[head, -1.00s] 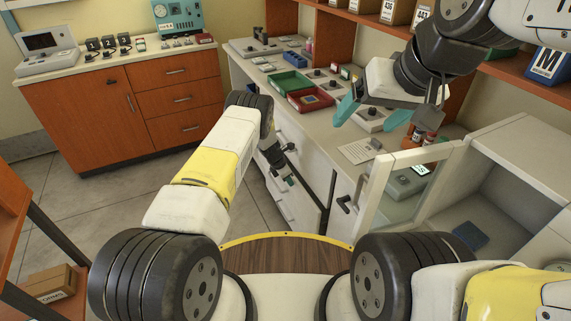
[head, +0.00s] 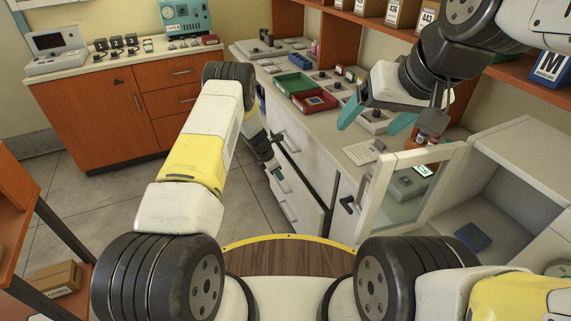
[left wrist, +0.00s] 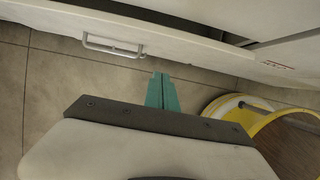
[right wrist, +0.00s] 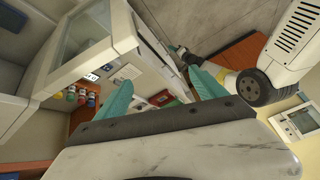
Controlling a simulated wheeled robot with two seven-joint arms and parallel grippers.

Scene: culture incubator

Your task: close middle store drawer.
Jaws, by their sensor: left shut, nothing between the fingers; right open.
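The white drawer front (left wrist: 60,27) with a metal bar handle (left wrist: 112,46) crosses the top of the left wrist view. A dark gap shows behind its upper edge, so it stands at least partly open. In the head view the white drawer stack (head: 284,201) is under the counter, partly hidden by my left arm; I cannot tell each drawer's exact opening there. My left gripper (left wrist: 162,92) is shut and empty, its teal fingertips just below the drawer front near the handle; contact is unclear. My right gripper (head: 376,123) is open and empty above the counter.
An open glazed cabinet door (head: 412,190) stands at the right, beside an open white compartment (head: 500,205). Green (head: 293,85) and red (head: 314,101) trays lie on the counter. An orange cabinet (head: 95,125) stands at the back left. Tiled floor between is clear.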

